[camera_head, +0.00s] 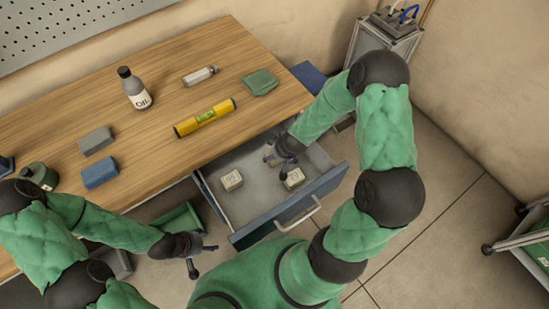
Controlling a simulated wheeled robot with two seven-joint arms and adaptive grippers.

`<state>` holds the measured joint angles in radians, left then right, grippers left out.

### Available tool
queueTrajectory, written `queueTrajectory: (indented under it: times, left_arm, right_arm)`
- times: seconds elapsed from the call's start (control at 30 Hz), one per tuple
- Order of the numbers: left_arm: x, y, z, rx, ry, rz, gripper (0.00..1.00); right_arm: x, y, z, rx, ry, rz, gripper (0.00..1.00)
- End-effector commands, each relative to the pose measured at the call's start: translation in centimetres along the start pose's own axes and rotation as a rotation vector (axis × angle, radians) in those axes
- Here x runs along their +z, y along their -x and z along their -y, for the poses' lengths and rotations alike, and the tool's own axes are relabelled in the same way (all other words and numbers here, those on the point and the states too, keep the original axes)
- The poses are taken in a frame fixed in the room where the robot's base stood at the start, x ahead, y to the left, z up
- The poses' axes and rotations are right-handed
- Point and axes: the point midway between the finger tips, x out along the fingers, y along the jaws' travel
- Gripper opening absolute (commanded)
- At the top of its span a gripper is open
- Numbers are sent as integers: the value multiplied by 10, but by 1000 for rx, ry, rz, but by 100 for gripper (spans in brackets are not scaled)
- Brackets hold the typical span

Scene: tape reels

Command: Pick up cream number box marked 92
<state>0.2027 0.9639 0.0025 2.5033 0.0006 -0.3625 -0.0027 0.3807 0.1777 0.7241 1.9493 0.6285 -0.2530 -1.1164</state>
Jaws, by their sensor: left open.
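Two small cream number boxes lie in the open drawer (259,209). One cream box (232,180) is on the left side of the drawer and the other cream box (293,178) is on the right. Both have dark marks on top, too small to read, so I cannot tell which is 92. My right gripper (277,161) is over the back of the drawer, just behind the right box; its finger opening is unclear. My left gripper (203,262) is open and empty, outside the drawer at its front left.
The wooden table (150,190) holds an oil bottle (134,89), a yellow level (205,117), a clear bottle (200,75), a green cloth (260,82), a grey block (96,140) and a blue block (100,172). The drawer's front handle (298,214) sticks out towards me.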

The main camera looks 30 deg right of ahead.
Motion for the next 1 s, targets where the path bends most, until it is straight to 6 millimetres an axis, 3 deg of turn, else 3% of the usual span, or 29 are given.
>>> queueTrajectory:
  times: [0.43,0.77,1.0]
  left_arm:
    - [-1,-28,10,0,0,0,63]
    - [-1,-29,10,0,0,0,63]
    - [-1,-29,10,0,0,0,63]
  right_arm:
    - [0,-49,2,-1,-1,1,98]
    - [-2,-52,2,0,0,0,98]
    - [-2,-53,2,-1,0,1,38]
